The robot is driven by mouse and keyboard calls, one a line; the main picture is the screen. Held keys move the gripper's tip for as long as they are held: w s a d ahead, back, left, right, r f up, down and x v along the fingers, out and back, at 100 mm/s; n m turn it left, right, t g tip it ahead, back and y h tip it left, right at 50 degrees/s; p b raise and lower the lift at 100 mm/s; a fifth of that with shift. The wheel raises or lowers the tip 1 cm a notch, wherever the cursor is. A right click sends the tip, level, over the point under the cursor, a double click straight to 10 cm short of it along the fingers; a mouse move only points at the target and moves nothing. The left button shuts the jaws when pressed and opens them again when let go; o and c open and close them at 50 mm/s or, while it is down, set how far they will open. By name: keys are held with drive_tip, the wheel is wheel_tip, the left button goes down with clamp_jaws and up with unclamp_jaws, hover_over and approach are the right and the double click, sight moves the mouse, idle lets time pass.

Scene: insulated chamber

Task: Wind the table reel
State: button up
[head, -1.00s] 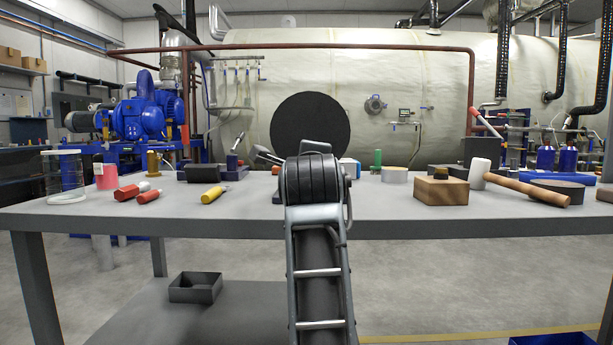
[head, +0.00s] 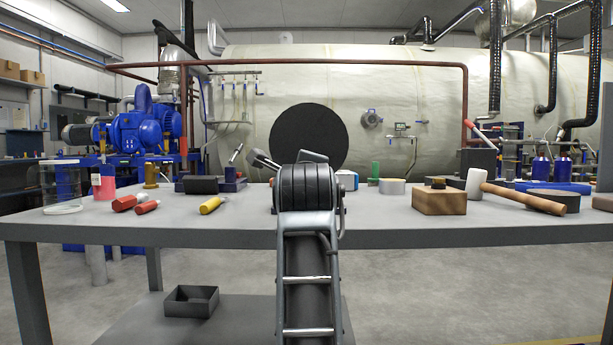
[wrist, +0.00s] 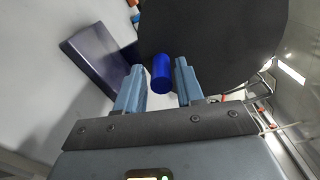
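The reel shows in the wrist view as a large dark disc (wrist: 215,40) with a blue cylindrical handle (wrist: 161,74) in front of it. My gripper (wrist: 158,68) is open. The handle lies between its two blue-grey fingers in the picture, with a gap on both sides. I cannot tell how deep the handle is between them. In the head view a large black disc (head: 308,138) stands upright beyond my arm and looks like the same reel. My own arm hides its lower part, the handle and my fingertips there.
A dark navy block (wrist: 98,58) is close to the left finger. On the table (head: 380,232) are red and yellow cylinders (head: 211,205) at left. A wooden block (head: 439,202) and a mallet (head: 520,196) lie at right. The table's front middle is clear.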

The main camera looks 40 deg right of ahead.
drive_tip(key=shift+o, duration=0.8)
drive_tip(key=p+v, duration=0.1)
drive_tip(key=v, duration=0.7)
drive_tip(key=shift+p, duration=0.3)
